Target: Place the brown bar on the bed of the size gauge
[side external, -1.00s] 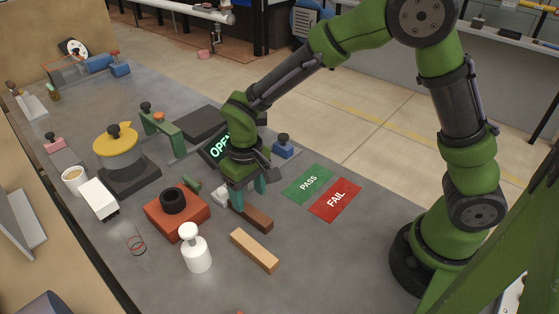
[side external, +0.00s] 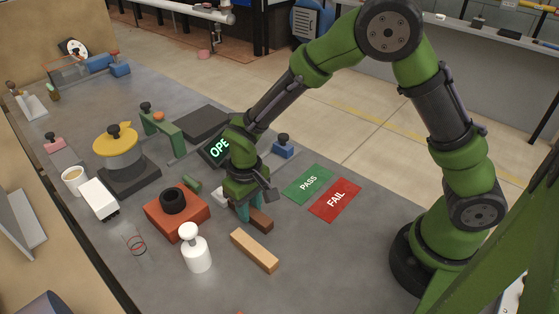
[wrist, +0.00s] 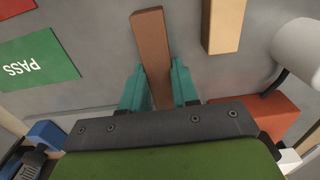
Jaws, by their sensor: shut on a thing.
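The brown bar (side external: 261,220) lies on the grey table, left of the red FAIL mat. In the wrist view the bar (wrist: 151,42) runs between two teal fingers. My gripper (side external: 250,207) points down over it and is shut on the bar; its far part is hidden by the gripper. In the wrist view my gripper (wrist: 158,88) has a finger on each side of the bar. The bar appears to rest on the table. A dark display reading "OPE", partly covered by my arm, stands behind; I cannot tell for certain which part is the size gauge's bed.
A tan bar (side external: 254,250) lies just in front. A white bottle-shaped object (side external: 195,250) and a red-brown block with a black ring (side external: 178,215) stand to the left. The PASS mat (side external: 307,183) and FAIL mat (side external: 335,200) lie flat to the right.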

